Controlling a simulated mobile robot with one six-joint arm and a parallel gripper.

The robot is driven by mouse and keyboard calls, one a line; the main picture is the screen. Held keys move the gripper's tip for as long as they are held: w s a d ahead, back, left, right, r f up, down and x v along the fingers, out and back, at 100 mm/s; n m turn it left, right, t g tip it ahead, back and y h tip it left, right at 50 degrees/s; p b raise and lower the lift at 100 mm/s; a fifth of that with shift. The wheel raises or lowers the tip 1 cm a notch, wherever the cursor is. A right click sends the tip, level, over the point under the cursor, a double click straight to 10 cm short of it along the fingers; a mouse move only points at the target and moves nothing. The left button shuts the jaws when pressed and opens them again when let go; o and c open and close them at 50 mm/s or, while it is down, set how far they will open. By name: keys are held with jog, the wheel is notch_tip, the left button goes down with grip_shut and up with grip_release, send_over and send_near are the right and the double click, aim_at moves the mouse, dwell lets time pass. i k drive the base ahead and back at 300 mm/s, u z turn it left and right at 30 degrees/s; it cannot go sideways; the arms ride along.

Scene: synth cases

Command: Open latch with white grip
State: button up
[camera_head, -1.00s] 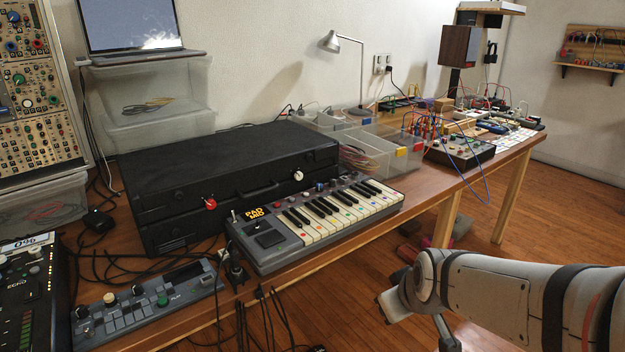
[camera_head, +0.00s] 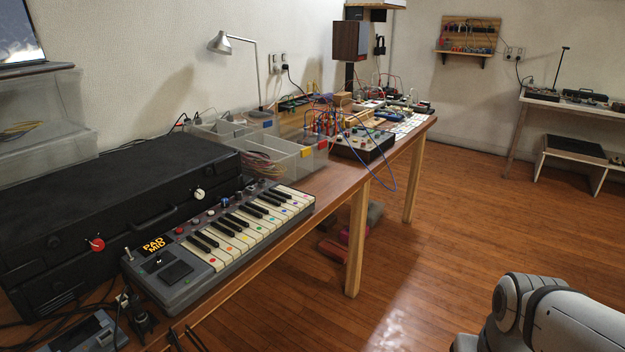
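A black case (camera_head: 110,182) lies closed on the wooden bench at the left. Its front carries two latches: one with a red grip (camera_head: 97,244) on the left and one with a white grip (camera_head: 199,194) on the right, with a dark handle (camera_head: 154,218) between them. The white grip sits just behind the keyboard's back edge. My arm shows at the bottom right, well away from the case, over the floor. The gripper's fingers are not visible.
A small keyboard (camera_head: 222,237) stands directly in front of the case. Clear bins (camera_head: 272,158) and a patch-cable box (camera_head: 364,146) stand farther along the bench (camera_head: 338,180). Cables hang at its front edge. The floor (camera_head: 450,210) to the right is open.

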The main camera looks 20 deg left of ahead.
aim_at(197, 193)
jog(key=z, duration=0.2)
jog(key=k, duration=1.05)
jog(key=u, duration=1.25)
jog(key=i, duration=0.8)
jog(key=u, duration=0.05)
